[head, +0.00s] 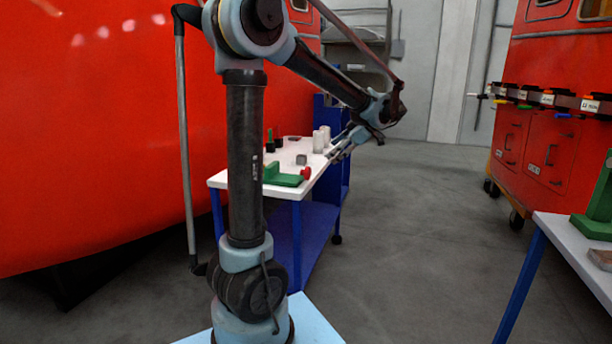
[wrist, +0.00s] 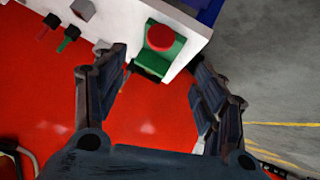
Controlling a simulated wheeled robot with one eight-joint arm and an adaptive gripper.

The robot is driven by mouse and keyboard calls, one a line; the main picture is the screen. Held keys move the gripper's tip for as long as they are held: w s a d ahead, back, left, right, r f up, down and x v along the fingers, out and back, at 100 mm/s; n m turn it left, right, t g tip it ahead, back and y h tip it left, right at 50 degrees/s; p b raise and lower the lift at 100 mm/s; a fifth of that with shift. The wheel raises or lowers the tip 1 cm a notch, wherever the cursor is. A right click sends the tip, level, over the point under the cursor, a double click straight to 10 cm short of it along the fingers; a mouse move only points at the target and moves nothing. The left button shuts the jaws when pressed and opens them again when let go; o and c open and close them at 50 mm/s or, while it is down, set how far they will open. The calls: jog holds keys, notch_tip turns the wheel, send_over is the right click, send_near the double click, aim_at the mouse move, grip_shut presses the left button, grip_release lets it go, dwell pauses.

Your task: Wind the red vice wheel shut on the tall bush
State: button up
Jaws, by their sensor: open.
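The green vice (head: 285,176) stands on the white-topped table, with its red wheel (head: 306,173) at the right end. In the wrist view the red wheel (wrist: 160,37) sits against the green vice body (wrist: 174,52), at the table edge. My gripper (head: 338,152) is open and empty, beyond the vice to the upper right in the head view. In the wrist view its fingers (wrist: 160,58) spread to either side of the wheel, apart from it. Two pale cylinders (head: 318,141) stand at the table's far end; I cannot tell whether either is the tall bush. No bush is discernible between the vice jaws.
A grey block (head: 301,160) lies behind the vice. Dark-based pegs (head: 270,142) stand at the table's back left. A red train nose (head: 110,120) rises close behind the table. Another table (head: 570,240) is at the right; the floor between is clear.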

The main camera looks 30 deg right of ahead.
aim_at(309, 171)
jog(key=x, duration=1.7)
jog(key=shift+c, duration=0.3)
jog(key=c, duration=1)
